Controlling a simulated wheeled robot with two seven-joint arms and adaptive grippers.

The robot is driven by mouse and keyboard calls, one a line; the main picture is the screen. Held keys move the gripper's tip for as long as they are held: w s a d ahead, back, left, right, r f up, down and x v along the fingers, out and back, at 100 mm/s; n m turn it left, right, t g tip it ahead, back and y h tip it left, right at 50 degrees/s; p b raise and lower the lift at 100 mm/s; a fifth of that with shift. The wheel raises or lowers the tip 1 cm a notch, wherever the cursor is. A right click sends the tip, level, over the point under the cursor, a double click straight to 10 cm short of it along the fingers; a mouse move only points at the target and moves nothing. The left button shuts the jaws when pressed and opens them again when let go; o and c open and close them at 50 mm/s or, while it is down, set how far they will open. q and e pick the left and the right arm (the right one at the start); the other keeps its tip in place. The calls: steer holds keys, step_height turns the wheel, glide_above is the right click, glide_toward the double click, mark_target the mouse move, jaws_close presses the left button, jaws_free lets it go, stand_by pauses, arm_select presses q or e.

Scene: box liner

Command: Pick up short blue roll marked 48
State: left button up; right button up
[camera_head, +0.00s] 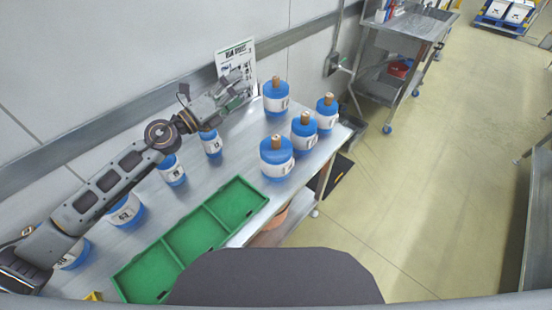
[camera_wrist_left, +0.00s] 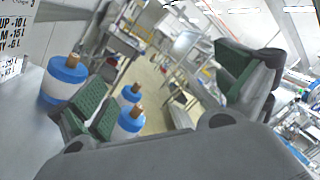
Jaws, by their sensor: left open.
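Several blue rolls with white number labels stand on the metal table. A wide, short one (camera_head: 125,213) is at the left, partly behind my left arm; its label looks like 43 or 48, and I cannot tell which. Smaller rolls stand nearer the middle: one (camera_head: 172,171) beside my forearm and one (camera_head: 210,144) just below my left gripper; their labels are too small to read surely. Another roll (camera_head: 72,256) is largely hidden by my arm. My left gripper (camera_head: 234,90) is open and empty above the table's back edge. Its green-padded fingers are spread in the wrist view (camera_wrist_left: 165,92). My right gripper is not in view.
A green divided tray (camera_head: 185,242) lies along the front edge. Several blue rolls with brown knobs (camera_head: 276,160) stand at the table's right end; some show in the wrist view (camera_wrist_left: 66,82). A white sign (camera_head: 236,62) stands against the wall behind my gripper.

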arm_select(q)
steer(key=s+d+f+m+g+y, duration=0.1)
steer(key=s+f+m+g, duration=0.2)
steer(key=f+m, duration=0.3)
steer(key=s+d+f+m+g+y, duration=0.1)
steer(key=s+f+m+g+y, duration=0.1)
steer(key=f+m, duration=0.5)
steer(key=s+m+g, duration=0.1)
steer(key=g, duration=0.1)
steer(key=shift+f+g, duration=0.25)
steer(key=shift+g, duration=0.05)
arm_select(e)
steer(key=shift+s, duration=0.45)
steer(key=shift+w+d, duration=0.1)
